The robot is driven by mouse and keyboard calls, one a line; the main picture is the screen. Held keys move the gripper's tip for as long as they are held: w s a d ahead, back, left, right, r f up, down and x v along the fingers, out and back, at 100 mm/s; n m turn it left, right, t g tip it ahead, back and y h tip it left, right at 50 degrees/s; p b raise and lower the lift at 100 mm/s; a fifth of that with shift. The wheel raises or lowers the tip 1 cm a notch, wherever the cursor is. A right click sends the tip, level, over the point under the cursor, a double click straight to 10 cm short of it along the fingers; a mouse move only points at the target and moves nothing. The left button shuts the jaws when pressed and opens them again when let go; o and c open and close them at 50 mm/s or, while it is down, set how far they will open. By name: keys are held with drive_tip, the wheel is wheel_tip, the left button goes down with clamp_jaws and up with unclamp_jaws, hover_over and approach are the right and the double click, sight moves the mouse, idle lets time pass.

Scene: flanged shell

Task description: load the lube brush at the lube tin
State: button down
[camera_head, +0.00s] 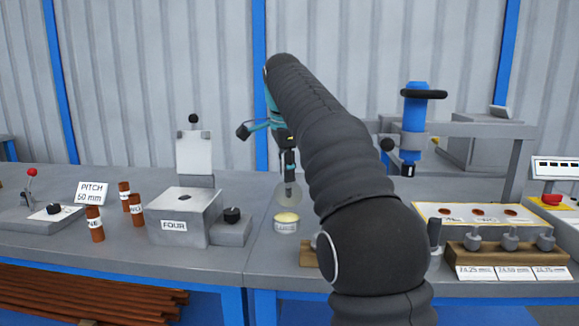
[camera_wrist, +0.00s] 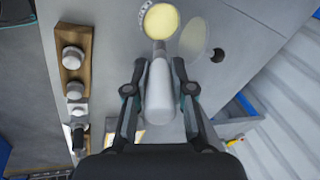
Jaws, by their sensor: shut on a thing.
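The lube tin (camera_head: 286,222) is a small white round tin with a pale yellow top and a lettered label, standing on the grey bench. In the wrist view the tin (camera_wrist: 161,20) is at the top, just beyond the fingertips. My gripper (camera_wrist: 159,72) is shut on the lube brush (camera_wrist: 158,92), a pale grey rounded shaft between the two fingers. The brush points toward the tin; its tip is hard to make out, and I cannot tell whether it touches the yellow top. In the head view my gripper (camera_head: 289,160) is above and slightly behind the tin.
A translucent disc (camera_wrist: 195,38) stands beside the tin. The block marked FOUR (camera_head: 184,215) is left of it, with brown tubes (camera_head: 130,203) further left. A wooden rack of grey knobbed pieces (camera_head: 505,256) and a blue press (camera_head: 415,120) are right. My arm hides the middle bench.

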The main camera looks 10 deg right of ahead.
drive_tip(key=shift+w+f+t, duration=0.1)
drive_tip(key=shift+w+t, duration=0.2)
drive_tip(key=shift+w, duration=0.85)
drive_tip(key=shift+f, duration=0.15)
drive_tip(key=shift+f+b, duration=0.9)
drive_tip(key=shift+f, duration=1.85)
drive_tip(key=shift+f+b, duration=0.35)
drive_tip(key=shift+f, duration=0.25)
wheel_tip(320, 180, up, 3)
drive_tip(key=p, duration=0.2)
drive_tip(key=shift+f+p, duration=0.1)
drive_tip(key=shift+p, duration=0.3)
drive_tip(key=shift+r, duration=2.1)
